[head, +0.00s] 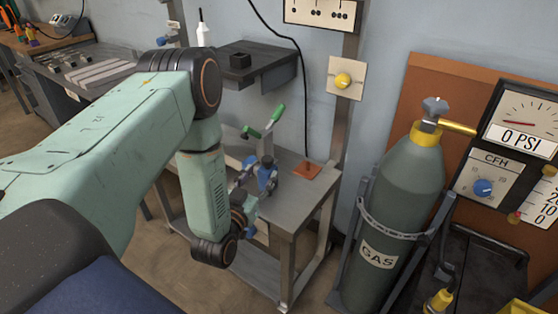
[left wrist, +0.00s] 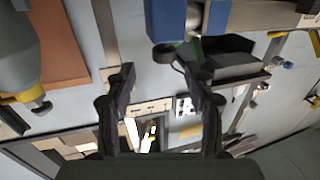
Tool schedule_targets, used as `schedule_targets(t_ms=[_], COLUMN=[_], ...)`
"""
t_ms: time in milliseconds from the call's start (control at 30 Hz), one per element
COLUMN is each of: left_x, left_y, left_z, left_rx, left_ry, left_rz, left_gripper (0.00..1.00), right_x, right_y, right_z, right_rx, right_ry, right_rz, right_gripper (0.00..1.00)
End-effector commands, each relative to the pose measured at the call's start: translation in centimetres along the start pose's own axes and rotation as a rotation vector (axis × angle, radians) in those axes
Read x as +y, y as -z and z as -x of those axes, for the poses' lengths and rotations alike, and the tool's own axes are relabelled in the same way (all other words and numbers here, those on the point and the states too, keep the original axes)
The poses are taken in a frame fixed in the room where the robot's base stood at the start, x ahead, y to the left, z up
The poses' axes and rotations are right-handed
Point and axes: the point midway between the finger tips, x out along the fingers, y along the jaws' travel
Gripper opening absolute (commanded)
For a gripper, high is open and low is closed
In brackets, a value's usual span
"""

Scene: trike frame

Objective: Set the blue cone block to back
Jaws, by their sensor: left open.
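A blue block-like part (head: 263,177) stands on the metal table (head: 300,212) in the head view, beside grey parts and a green handle (head: 278,114). I cannot tell its cone shape at this size. A blue part (left wrist: 165,20) with a grey cylinder also shows at the top edge of the left wrist view, partly cut off. My left gripper (left wrist: 162,82) is open, its two dark fingers spread with nothing between them. In the head view my left arm reaches over to the table's near left side, and its wrist hides part of the table. My right gripper is out of view.
A grey-green gas cylinder (head: 402,190) and gauge panel (head: 518,132) stand to the right. Floor is open in front of the table.

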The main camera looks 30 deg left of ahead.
Motion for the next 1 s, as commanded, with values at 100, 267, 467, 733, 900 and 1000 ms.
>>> schedule_targets(t_ms=[100,267,467,733,900,1000], left_x=[-0.3,-0.4,-0.2,0.1,0.2,0.1], left_y=[-0.1,-0.1,-0.1,-0.1,-0.1,-0.1], left_z=[-1.4,-4.0,-6.5,-7.4,-7.4,-7.4], left_rx=[0.004,0.003,0.000,-0.003,-0.003,-0.003], left_ry=[0.004,0.005,0.003,0.001,0.000,0.000], left_rz=[0.000,0.000,0.001,0.001,0.001,0.001], left_gripper=[0.54,0.54,0.54,0.54,0.50,0.42], right_x=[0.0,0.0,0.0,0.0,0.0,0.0], right_y=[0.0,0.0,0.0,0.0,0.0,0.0], right_z=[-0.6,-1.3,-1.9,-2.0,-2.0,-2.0], right_rx=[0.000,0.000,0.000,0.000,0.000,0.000], right_ry=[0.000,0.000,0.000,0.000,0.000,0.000], right_rz=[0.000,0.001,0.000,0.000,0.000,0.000], right_gripper=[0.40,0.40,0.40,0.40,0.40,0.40])
